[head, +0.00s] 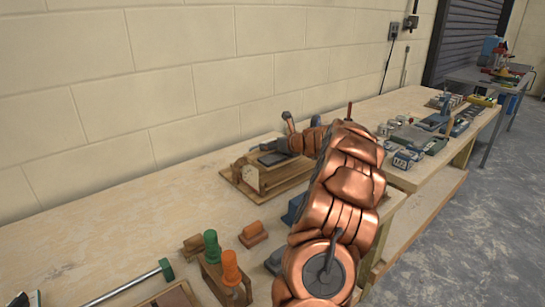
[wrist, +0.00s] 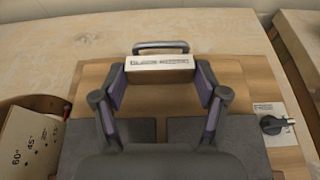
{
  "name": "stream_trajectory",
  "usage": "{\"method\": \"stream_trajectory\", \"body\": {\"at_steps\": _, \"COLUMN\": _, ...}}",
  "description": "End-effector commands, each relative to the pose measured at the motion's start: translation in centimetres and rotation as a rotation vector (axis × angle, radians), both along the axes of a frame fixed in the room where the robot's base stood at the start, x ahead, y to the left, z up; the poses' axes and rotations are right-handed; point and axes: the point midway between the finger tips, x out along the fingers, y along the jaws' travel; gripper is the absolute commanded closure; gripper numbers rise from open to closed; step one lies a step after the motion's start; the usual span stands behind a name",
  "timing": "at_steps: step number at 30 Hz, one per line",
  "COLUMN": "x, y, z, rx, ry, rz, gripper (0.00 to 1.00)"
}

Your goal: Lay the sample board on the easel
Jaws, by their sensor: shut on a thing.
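Under the fingers is a wooden board (wrist: 240,85) with dark grey pads and, at right, a labelled plate with a dark knob (wrist: 272,124). I cannot tell which part is the sample board. A wooden side piece marked with angles (wrist: 28,140), possibly the easel's, stands at the left. In the head view my gripper is over a wooden stand (head: 270,180), partly hidden by my copper arm.
Green and orange handled tools in a wooden holder (head: 222,284), an orange-topped block (head: 253,233) and a metal rod with green end (head: 130,284) lie on the near bench. A second bench (head: 395,105) with several tools stands farther right. The wall is behind.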

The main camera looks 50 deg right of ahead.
Motion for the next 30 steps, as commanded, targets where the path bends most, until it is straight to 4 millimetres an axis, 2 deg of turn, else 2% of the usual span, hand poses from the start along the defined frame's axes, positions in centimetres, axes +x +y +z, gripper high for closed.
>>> {"method": "stream_trajectory", "body": {"at_steps": 4, "x": 0.0, "y": -0.1, "z": -0.9, "rx": 0.000, "ry": -0.002, "rz": -0.001, "gripper": 0.83}}
{"method": "stream_trajectory", "body": {"at_steps": 12, "x": -0.1, "y": -0.2, "z": -4.0, "rx": 0.001, "ry": -0.001, "rz": -0.002, "gripper": 0.83}}
{"method": "stream_trajectory", "body": {"at_steps": 24, "x": -0.1, "y": -0.1, "z": -4.3, "rx": 0.001, "ry": -0.002, "rz": -0.003, "gripper": 0.83}}
{"method": "stream_trajectory", "body": {"at_steps": 25, "x": -0.1, "y": -0.1, "z": -4.4, "rx": 0.000, "ry": -0.002, "rz": -0.002, "gripper": 0.27}}
{"method": "stream_trajectory", "body": {"at_steps": 30, "x": -0.1, "y": -0.2, "z": -4.3, "rx": 0.000, "ry": -0.001, "rz": -0.002, "gripper": 0.09}}
